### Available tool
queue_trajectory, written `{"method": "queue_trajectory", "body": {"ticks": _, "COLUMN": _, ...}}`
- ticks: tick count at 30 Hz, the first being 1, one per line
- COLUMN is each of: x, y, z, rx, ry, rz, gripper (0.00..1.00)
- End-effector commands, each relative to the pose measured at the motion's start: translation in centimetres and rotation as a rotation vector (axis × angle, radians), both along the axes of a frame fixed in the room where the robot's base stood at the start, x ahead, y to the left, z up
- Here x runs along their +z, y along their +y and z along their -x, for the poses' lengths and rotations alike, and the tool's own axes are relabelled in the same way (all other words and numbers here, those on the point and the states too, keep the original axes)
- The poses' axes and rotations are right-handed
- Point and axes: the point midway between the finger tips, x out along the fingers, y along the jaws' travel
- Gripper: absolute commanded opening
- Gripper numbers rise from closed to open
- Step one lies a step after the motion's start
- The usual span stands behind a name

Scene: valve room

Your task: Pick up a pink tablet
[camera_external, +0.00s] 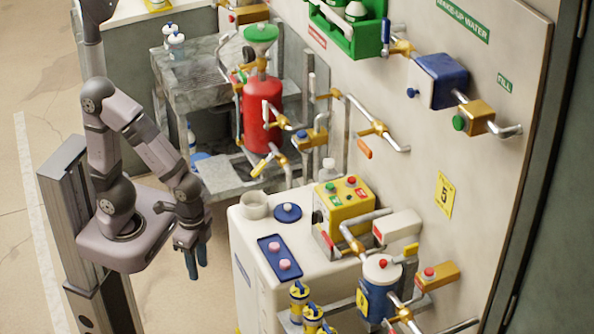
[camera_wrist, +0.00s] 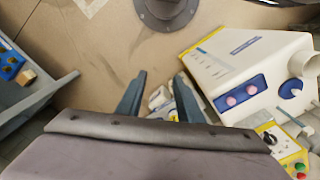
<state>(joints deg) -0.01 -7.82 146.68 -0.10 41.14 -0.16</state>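Two pink tablets lie on a dark blue tray (camera_external: 265,241), one at the back (camera_external: 274,247) and one at the front (camera_external: 285,264). The tray is on top of a white cabinet (camera_external: 246,236). In the wrist view the same tablets (camera_wrist: 231,101) (camera_wrist: 250,89) show right of my fingers. My gripper (camera_external: 196,274) points down, left of the cabinet and apart from the tray. In the wrist view its two fingers (camera_wrist: 160,84) are spread with nothing between them.
A white cup (camera_external: 253,205), a blue lid (camera_external: 288,212) and a yellow button box (camera_external: 343,207) stand behind the tray. Yellow-and-blue fittings (camera_external: 300,300) and a blue canister (camera_external: 379,291) are in front and to the right. Open floor lies left of the cabinet.

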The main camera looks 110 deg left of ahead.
Motion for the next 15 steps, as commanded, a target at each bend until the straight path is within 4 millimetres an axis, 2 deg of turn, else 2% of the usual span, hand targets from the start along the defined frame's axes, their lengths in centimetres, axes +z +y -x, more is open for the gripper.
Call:
{"method": "queue_trajectory", "body": {"ticks": 5, "x": -0.7, "y": 0.4, "z": 0.1, "rx": 0.074, "ry": 0.027, "rz": 0.023, "gripper": 0.33}}
{"method": "queue_trajectory", "body": {"ticks": 8, "x": -1.7, "y": 1.0, "z": 0.3, "rx": 0.194, "ry": 0.069, "rz": 0.062, "gripper": 0.33}}
{"method": "queue_trajectory", "body": {"ticks": 11, "x": -3.0, "y": 1.7, "z": 0.4, "rx": 0.376, "ry": 0.127, "rz": 0.131, "gripper": 0.33}}
{"method": "queue_trajectory", "body": {"ticks": 15, "x": -5.2, "y": 2.9, "z": 0.0, "rx": 0.705, "ry": 0.216, "rz": 0.269, "gripper": 0.33}}
